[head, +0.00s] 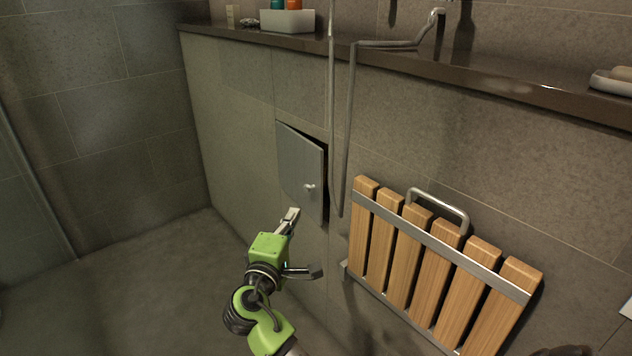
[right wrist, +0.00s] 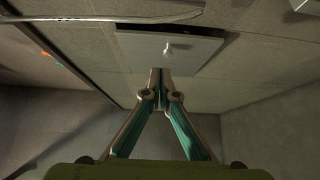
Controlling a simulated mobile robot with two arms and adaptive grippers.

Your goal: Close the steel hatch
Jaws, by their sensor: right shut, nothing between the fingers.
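The steel hatch (head: 298,168) is a grey door in the tiled wall. It stands ajar, with a dark gap along its top and right edges. A small round knob (head: 310,187) sits near its right edge. My right gripper (head: 291,216) is shut and empty, just below the hatch's lower edge in the head view. In the right wrist view the shut fingers (right wrist: 160,78) point toward the hatch (right wrist: 140,47), and its knob (right wrist: 177,49) shows beyond the tips. I cannot tell whether the fingertips touch the door. My left gripper is not in view.
A hanging shower hose (head: 348,130) passes just right of the hatch. A folded wooden slatted seat (head: 412,255) with metal bars is on the wall to the right. A dark ledge (head: 480,82) above carries a white box (head: 287,22) with bottles. The floor at left is clear.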

